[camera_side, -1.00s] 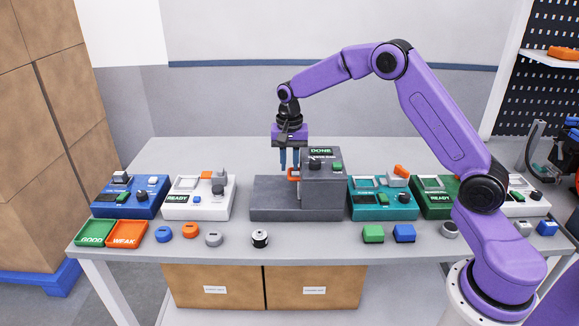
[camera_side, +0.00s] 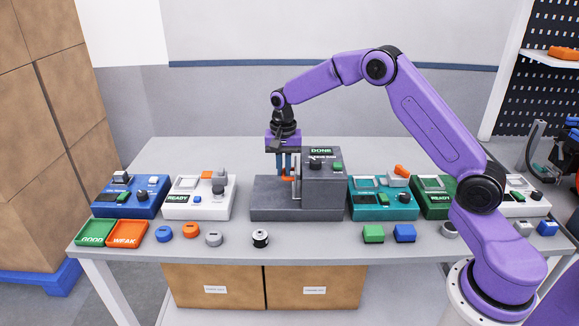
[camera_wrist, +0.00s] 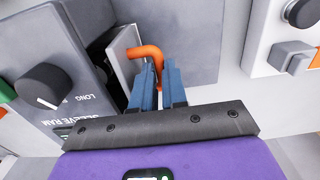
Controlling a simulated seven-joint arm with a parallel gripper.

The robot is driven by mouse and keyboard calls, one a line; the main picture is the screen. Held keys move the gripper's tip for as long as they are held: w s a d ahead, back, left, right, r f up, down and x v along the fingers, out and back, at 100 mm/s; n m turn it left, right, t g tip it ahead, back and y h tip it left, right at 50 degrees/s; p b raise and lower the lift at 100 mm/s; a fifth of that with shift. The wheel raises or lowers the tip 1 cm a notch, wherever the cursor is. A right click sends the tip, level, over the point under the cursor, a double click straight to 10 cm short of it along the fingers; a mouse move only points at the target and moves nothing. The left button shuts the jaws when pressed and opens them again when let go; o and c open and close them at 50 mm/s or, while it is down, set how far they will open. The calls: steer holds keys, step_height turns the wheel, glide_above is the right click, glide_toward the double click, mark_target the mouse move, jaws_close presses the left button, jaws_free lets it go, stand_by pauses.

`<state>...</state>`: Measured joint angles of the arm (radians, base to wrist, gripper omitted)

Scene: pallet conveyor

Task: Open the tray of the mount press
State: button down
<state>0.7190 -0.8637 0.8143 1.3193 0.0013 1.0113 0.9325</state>
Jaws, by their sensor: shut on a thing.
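The grey press (camera_side: 324,185) stands mid-table on a dark grey base (camera_side: 270,212), with a lit "DONE" display. In the wrist view its label ends in "RAM". A light grey front panel (camera_wrist: 126,65), likely the tray's front, carries a bent orange handle (camera_wrist: 147,52). The panel stands a little out from the press body, with a dark opening (camera_wrist: 103,42) behind it. My gripper (camera_wrist: 160,80) has its blue fingers shut on the orange handle; the side view also shows my gripper (camera_side: 286,177) low at the press's left face. The tray's inside is hidden.
A white device (camera_side: 198,203) stands left of the press and a teal device (camera_side: 383,204) right of it. A black-and-white cylinder (camera_side: 260,238) lies in front. The base left of the handle is clear.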

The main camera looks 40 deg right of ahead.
steer(key=w+a, duration=0.7)
steer(key=shift+w+a, duration=0.25)
steer(key=shift+w, duration=0.15)
steer(key=c, duration=1.4)
jaws_free()
steer(key=shift+c, duration=0.2)
steer(key=shift+r, duration=0.15)
step_height(320, 180, up, 17)
steer(key=shift+s+r, duration=0.1)
